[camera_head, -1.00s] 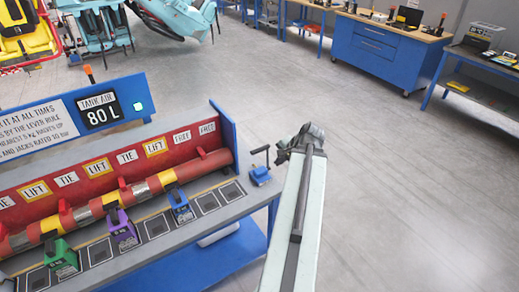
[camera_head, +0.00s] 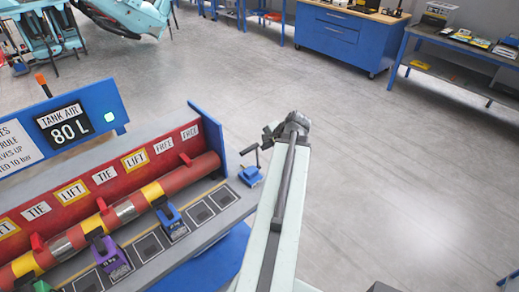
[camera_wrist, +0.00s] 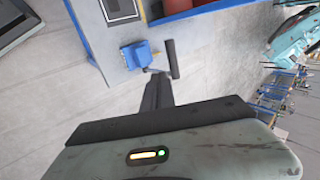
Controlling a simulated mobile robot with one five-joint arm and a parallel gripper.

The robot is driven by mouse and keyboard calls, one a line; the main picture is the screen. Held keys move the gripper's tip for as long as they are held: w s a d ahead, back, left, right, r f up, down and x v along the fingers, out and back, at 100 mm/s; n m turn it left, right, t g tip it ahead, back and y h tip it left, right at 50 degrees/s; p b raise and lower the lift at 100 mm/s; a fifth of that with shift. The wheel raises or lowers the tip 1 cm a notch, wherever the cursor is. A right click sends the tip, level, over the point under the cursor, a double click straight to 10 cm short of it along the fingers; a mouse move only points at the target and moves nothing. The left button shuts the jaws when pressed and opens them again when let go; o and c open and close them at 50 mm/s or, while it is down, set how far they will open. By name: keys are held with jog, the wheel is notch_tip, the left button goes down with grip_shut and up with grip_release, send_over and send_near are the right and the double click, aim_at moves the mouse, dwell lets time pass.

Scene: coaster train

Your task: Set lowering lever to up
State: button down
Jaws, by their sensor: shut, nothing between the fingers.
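A small blue block with a thin black crank-like handle (camera_head: 251,176) stands at the right end of the grey bench top. It looks like the lowering lever, but no label on it is readable. In the wrist view the blue block (camera_wrist: 135,54) is just beyond the fingers, and its dark grip bar (camera_wrist: 173,60) stands to its right. My gripper (camera_head: 272,133) is to the right of and beyond the handle in the head view. In the wrist view my gripper (camera_wrist: 157,88) is shut and empty, its tip close to the handle. Whether they touch cannot be told.
The bench holds a red and yellow pipe (camera_head: 110,215) and coloured jacks, including a purple one (camera_head: 110,258) and a blue one (camera_head: 171,218). A blue end panel (camera_head: 207,138) rises beside the lever. A sign reads "TANK AIR 80 L" (camera_head: 66,125). Floor to the right is clear.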

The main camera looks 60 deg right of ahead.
aim_at(250, 151)
jog(key=b+x, duration=0.2)
jog(key=x, duration=0.1)
jog(key=w+b+x, duration=0.1)
jog(key=b+x, duration=0.1)
jog(key=x, duration=0.2)
jog(key=r+b+x, duration=0.1)
jog(key=b+x, duration=0.1)
jog(key=x, duration=0.2)
jog(key=shift+w+d+r, duration=0.15)
jog(key=shift+w+d, duration=0.05)
jog(key=shift+d, duration=0.05)
